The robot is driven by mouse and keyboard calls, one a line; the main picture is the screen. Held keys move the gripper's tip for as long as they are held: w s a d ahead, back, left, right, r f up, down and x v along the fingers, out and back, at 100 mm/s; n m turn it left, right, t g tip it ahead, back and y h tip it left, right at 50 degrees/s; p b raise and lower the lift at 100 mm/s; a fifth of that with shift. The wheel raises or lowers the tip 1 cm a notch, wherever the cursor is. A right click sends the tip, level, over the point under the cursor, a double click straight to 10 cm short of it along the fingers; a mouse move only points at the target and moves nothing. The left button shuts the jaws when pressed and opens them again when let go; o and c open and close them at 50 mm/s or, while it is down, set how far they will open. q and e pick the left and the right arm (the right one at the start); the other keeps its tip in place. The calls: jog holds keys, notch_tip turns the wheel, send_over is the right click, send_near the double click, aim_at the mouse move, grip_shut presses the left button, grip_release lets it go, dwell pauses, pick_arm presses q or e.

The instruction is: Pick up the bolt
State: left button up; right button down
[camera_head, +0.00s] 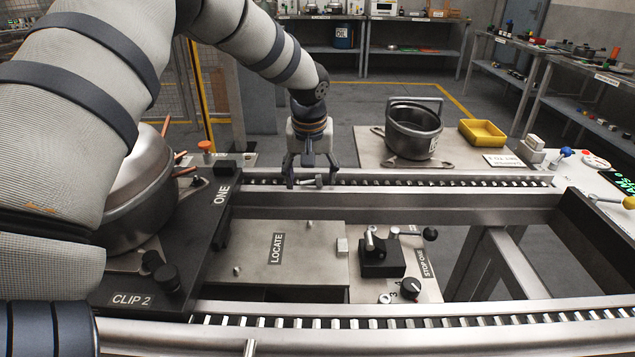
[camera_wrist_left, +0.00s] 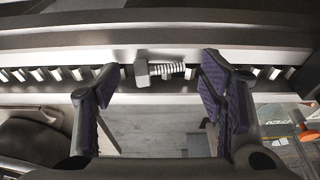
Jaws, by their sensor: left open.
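A bolt (camera_wrist_left: 160,70) with a block-like head and a threaded shank lies on its side on the rail of the roller conveyor. In the left wrist view it sits between the fingers of my left gripper (camera_wrist_left: 160,95), with a gap on both sides. In the head view the bolt (camera_head: 312,182) is small and partly hidden at the fingertips. My left gripper (camera_head: 309,178) points down over the far rail and is open. My right gripper does not show in either view.
The far roller rail (camera_head: 420,180) and near roller rail (camera_head: 420,335) flank a plate marked LOCATE (camera_head: 310,250). A black fixture (camera_head: 215,215) with a metal vessel stands left. Behind are a dark pot (camera_head: 412,130) and a yellow tray (camera_head: 482,133).

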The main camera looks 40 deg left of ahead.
pick_arm(q)
jog(key=shift+r, duration=0.2)
jog(key=shift+c, duration=0.5)
jog(key=c, duration=1.2)
jog(key=shift+o, duration=0.2)
